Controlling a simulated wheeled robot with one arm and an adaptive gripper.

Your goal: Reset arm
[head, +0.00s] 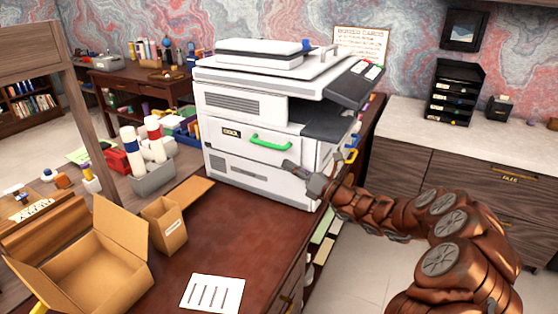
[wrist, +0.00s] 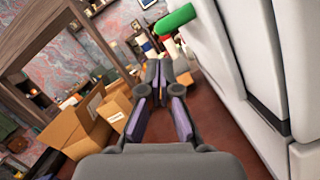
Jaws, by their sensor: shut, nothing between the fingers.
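My gripper (head: 291,166) is in front of the lower front of the white printer (head: 245,165), below and to the right of its green handle (head: 270,142). My copper-coloured arm reaches in from the right of the head view. In the wrist view my gripper (wrist: 158,76) has its fingertips together with nothing between them. There the green handle (wrist: 174,18) lies above and beyond the fingertips, apart from them, and the printer's white front (wrist: 235,60) fills the right side. I cannot tell from the head view whether the gripper touches the printer.
An open cardboard box (head: 120,235) and a smaller box (head: 165,225) stand at the left of the red-brown desk (head: 225,230). A lined paper (head: 212,292) lies near the front edge. Cabinets (head: 450,170) stand at the right.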

